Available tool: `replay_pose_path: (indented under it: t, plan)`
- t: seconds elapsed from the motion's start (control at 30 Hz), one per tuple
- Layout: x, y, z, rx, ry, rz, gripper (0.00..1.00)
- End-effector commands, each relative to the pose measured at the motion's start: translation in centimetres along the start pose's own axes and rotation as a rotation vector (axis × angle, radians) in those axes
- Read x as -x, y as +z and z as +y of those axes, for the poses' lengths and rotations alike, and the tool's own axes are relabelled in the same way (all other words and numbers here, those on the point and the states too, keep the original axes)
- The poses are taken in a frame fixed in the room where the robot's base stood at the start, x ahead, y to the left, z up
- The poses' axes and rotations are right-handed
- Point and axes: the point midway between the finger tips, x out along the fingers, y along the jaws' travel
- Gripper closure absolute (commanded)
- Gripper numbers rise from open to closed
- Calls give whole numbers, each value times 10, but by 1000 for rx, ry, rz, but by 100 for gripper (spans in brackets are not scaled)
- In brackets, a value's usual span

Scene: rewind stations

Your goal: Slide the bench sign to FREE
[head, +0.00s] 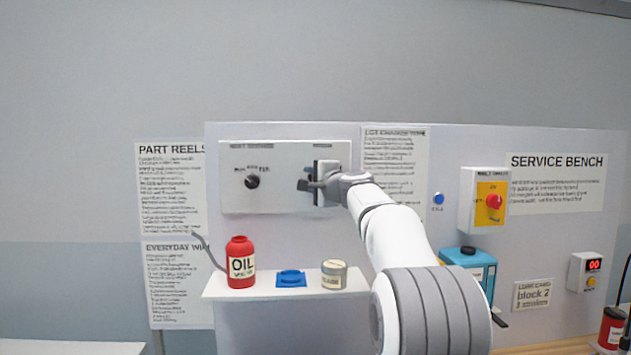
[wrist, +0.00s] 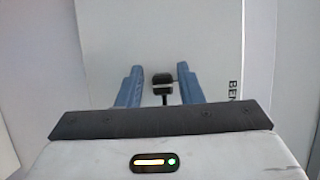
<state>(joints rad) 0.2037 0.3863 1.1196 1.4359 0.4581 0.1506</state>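The bench sign is mostly hidden behind my gripper (head: 312,184) at the right side of a white panel (head: 285,196) in the head view. In the wrist view, a small black tab (wrist: 162,79) on a thin dark stem stands out from the white panel face. The letters "BEN" (wrist: 233,90) are printed to its right, turned sideways. My gripper (wrist: 160,68) is open, with one blue finger on each side of the tab. Small gaps show between the tab and both fingers. The wording that the sign shows cannot be read.
A black rotary knob (head: 252,182) is on the panel's left part. Below, a shelf (head: 222,294) holds a red oil bottle (head: 240,264), a blue item (head: 291,279) and a tin (head: 334,273). A yellow box with a red switch (head: 494,202) and a blue container (head: 468,260) are right of my arm.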

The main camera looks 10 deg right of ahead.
Motion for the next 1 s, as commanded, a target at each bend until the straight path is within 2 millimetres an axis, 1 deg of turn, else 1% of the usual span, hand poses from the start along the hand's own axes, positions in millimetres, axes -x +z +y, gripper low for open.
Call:
replay_pose_path:
  t: [0.03,0.1,0.37,0.47,0.7,0.8,0.9,1.0]
  plan:
    - [1,-2,0,0,0,4,62]
    - [2,-4,0,1,-1,7,58]
    - [5,-6,0,1,-1,11,58]
    - [14,-7,0,2,-3,12,58]
    - [54,-6,2,1,-3,13,58]
    - [68,-6,2,1,-2,11,58]
    - [77,-6,1,1,-2,11,58]
    - [81,-6,0,1,-1,11,58]
